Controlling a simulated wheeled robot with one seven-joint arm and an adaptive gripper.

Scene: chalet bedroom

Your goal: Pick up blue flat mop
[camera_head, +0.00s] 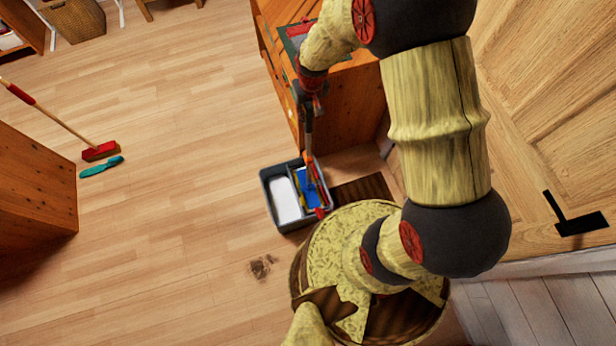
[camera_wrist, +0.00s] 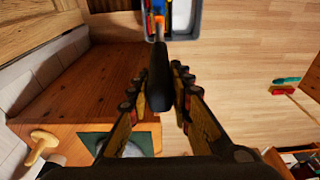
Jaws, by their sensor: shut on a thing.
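The flat mop (camera_head: 309,140) stands nearly upright, its blue head in the right compartment of a grey two-part bucket (camera_head: 267,190). Its dark handle (camera_wrist: 159,80) runs up the middle of the wrist view, between the fingers. My gripper (camera_wrist: 155,88) is shut on this handle near its upper end. In the head view my gripper (camera_head: 308,95) is small, above the bucket beside the wooden cabinet. Orange parts show low on the mop. Whether the mop head touches the bucket floor cannot be told.
A wooden cabinet (camera_head: 352,110) with a green-edged item on top stands right behind the mop. A red broom (camera_head: 101,151) and a teal brush (camera_head: 101,167) lie at the left. A dirt patch (camera_head: 262,266) marks the floor. Open floor lies left of the bucket.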

